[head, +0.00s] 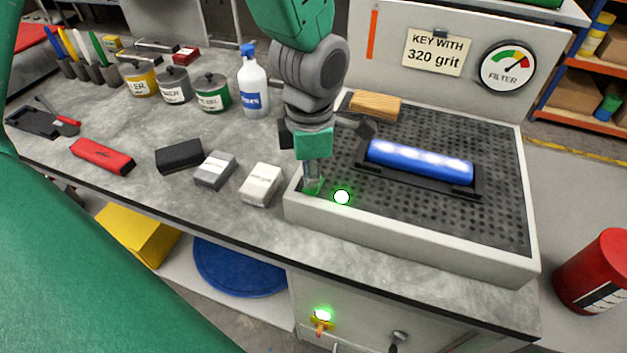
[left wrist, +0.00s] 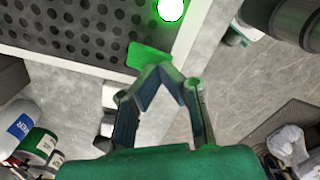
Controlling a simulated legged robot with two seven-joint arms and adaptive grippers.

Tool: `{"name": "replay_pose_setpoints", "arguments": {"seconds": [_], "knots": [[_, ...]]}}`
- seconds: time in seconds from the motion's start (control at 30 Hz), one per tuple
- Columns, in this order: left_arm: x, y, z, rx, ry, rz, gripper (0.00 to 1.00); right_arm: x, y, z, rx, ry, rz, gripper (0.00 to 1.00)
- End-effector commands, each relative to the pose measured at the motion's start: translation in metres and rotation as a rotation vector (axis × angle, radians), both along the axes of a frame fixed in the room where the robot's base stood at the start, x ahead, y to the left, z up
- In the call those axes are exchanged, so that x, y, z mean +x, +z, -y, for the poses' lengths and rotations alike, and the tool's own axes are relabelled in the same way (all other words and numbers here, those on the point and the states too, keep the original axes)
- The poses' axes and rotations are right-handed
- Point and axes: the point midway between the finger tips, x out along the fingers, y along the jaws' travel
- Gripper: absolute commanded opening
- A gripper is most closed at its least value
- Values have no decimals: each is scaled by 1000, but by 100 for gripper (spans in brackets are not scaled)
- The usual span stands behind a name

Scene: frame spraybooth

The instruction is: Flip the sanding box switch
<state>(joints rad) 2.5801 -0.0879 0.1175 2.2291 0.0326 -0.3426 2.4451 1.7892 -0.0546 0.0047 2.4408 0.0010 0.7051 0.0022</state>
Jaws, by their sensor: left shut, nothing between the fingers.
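The sanding box (head: 410,249) is a pale tray with a dark perforated top on the bench. A small green piece, apparently its switch (left wrist: 148,57), sits at the tray's near left corner in the left wrist view. A round lamp (head: 342,197) beside it glows white with a green rim; it also shows in the left wrist view (left wrist: 171,9). My left gripper (head: 313,184) points down at this corner. In the left wrist view its fingertips (left wrist: 159,76) meet, empty, at the green piece's edge. I cannot tell whether they touch it. My right gripper is out of view.
A blue cylinder (head: 420,162) in a black holder and a wooden block (head: 375,105) lie on the perforated top. Sanding blocks (head: 262,184), a spray bottle (head: 253,85) and cans (head: 212,93) stand left. A green-lit fitting (head: 322,315) is on the front below.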

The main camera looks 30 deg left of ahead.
Motion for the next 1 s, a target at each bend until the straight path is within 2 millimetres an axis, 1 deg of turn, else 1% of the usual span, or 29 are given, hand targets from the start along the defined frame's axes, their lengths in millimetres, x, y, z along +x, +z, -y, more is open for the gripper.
{"name": "replay_pose_setpoints", "arguments": {"seconds": [1.0], "knots": [[0, -16, 0, 1, 0, -1, 0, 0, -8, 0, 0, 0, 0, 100]]}}
